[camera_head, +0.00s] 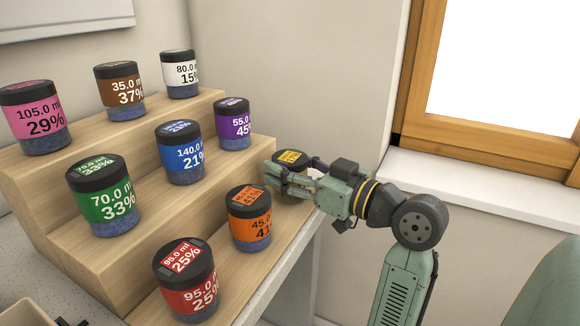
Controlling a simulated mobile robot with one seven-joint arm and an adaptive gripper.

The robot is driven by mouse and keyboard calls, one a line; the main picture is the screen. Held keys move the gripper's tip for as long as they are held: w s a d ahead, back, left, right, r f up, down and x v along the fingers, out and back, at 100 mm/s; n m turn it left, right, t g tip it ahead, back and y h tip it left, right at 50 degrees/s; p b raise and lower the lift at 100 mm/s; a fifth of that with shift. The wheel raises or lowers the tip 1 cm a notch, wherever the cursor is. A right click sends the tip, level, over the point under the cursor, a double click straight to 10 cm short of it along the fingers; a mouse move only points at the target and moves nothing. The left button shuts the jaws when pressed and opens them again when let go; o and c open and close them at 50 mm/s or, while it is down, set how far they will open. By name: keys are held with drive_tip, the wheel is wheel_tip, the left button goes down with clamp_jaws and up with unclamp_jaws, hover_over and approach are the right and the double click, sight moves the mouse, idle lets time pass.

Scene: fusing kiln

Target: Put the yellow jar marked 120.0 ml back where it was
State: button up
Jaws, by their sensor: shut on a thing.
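The yellow jar (291,159) is at the far right end of the lowest step of the wooden stand, its black lid with a yellow label facing up. My gripper (283,181) is shut on the yellow jar from the right side, and its fingers hide most of the jar's body and side label. The marking 120.0 ml cannot be read here. I cannot tell whether the jar's base touches the step. The orange jar (249,218) stands just nearer on the same step, apart from the gripper.
The wooden stepped stand (137,273) holds several other jars, including red (188,280), blue (181,153), purple (232,124) and green (102,196). A wall and window sill (470,185) lie behind and right of my arm. A pale tray (30,312) shows at bottom left.

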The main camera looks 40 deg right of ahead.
drive_tip(key=o, duration=1.2)
drive_tip(key=shift+o, duration=0.2)
drive_tip(key=shift+r+p, duration=0.2)
drive_tip(key=shift+p, duration=0.1)
drive_tip(key=s+d+b, duration=0.2)
drive_tip(key=s, duration=0.9)
drive_tip(key=shift+s+b, duration=0.35)
drive_tip(key=shift+s, duration=0.05)
drive_tip(key=shift+d, duration=0.1)
